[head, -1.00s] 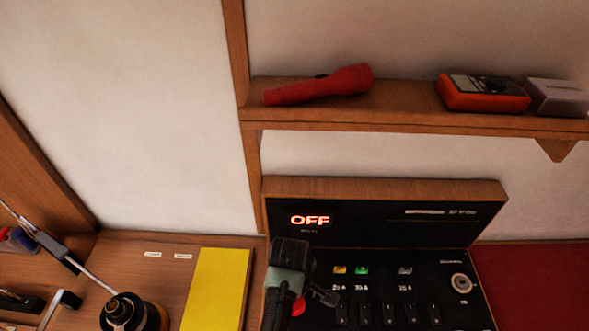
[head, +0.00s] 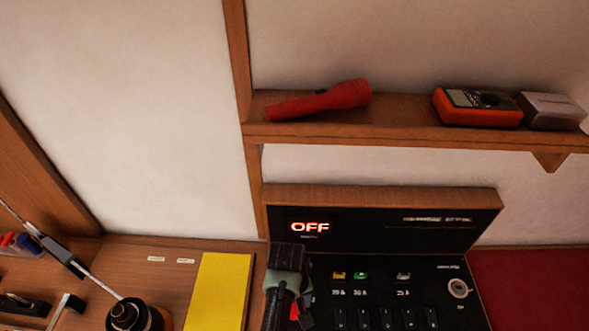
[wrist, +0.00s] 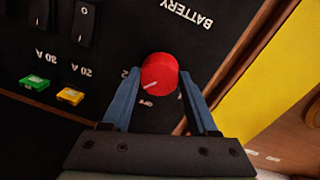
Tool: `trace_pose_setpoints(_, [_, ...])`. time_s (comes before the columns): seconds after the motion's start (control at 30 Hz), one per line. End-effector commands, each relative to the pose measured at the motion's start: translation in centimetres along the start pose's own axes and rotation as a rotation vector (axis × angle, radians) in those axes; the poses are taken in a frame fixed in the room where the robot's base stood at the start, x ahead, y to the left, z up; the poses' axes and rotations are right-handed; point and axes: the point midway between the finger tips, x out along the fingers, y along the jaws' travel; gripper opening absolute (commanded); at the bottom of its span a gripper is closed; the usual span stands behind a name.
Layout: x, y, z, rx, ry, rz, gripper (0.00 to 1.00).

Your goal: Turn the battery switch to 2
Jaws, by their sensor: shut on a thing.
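The battery switch is a round red knob (wrist: 158,71) on the black panel beside the upside-down BATTERY lettering, in the wrist view. A pale pointer mark on it points to the lower left, near small lettering that looks like OFF. My gripper (wrist: 160,84) is shut on the knob, one blue finger on each side. In the head view my gripper (head: 298,308) hides most of the knob, with only a bit of red showing. The lit display (head: 310,227) above reads OFF.
Several rocker switches (head: 386,318) and a key-like round fitting (head: 458,289) lie to the right. A yellow book or board (head: 217,293) is at the left. A shelf (head: 400,130) above bears a red torch (head: 318,101) and an orange meter (head: 477,106).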

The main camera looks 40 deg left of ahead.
Motion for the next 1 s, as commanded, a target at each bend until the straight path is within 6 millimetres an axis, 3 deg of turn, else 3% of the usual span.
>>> trace_pose_setpoints(0.5, [-0.04,0.03,-0.06,0.328,-0.019,0.001,0.04])
trace_pose_setpoints(1.0, [0.01,0.03,-0.06,0.387,-0.023,0.001,0.04])
